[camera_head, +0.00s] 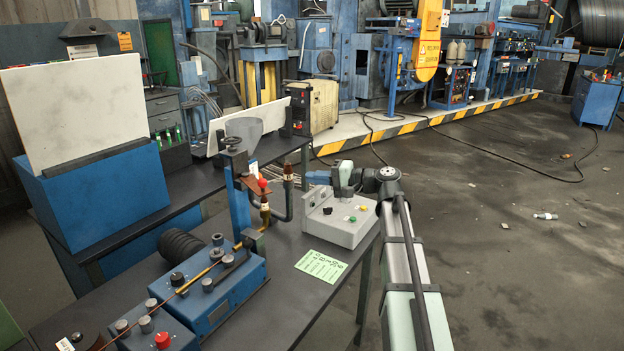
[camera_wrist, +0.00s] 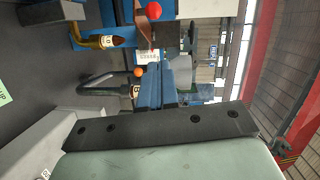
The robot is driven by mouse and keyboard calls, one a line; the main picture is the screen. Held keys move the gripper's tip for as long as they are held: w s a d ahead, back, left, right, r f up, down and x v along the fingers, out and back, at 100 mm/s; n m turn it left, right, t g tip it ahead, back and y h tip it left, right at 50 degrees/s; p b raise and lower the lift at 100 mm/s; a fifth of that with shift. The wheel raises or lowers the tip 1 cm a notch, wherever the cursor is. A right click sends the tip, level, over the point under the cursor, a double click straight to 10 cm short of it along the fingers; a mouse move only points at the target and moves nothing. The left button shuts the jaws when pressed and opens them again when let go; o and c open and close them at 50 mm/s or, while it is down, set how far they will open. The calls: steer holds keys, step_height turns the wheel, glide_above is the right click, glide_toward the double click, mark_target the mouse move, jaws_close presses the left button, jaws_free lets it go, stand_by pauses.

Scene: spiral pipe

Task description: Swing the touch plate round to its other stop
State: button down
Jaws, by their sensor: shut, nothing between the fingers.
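A blue upright post (camera_head: 237,200) stands on the dark bench in the head view. A rust-brown flat arm (camera_head: 251,184), which seems to be the touch plate, sticks out from it. A red ball knob (camera_head: 262,183) is beside this arm; it also shows at the top of the wrist view (camera_wrist: 153,10). Which stop the plate rests at I cannot tell.
A blue feed unit (camera_head: 225,300) with a copper rod stands at the bench's front left. A green note (camera_head: 321,266) lies on the bench. A white board (camera_head: 75,110) stands at the left.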

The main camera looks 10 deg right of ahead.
mark_target(266, 182)
steer(key=w+a+f, duration=0.1)
steer(key=w+a, duration=0.2)
steer(key=a, duration=0.7)
steer(key=shift+a+f, duration=0.15)
steer(key=shift+s+a+m+t+h, duration=0.4)
steer(key=shift+s+a+m+t, duration=0.1)
steer(key=shift+s+a+t, duration=0.15)
steer(key=a+m+t+h, duration=0.3)
steer(key=a, duration=1.3)
steer(key=shift+w+a+m+h, duration=0.2)
steer(key=shift+w+m+h, duration=0.1)
steer(key=shift+h, duration=0.1)
steer(key=shift+a+t, duration=0.1)
steer(key=shift+t, duration=0.15)
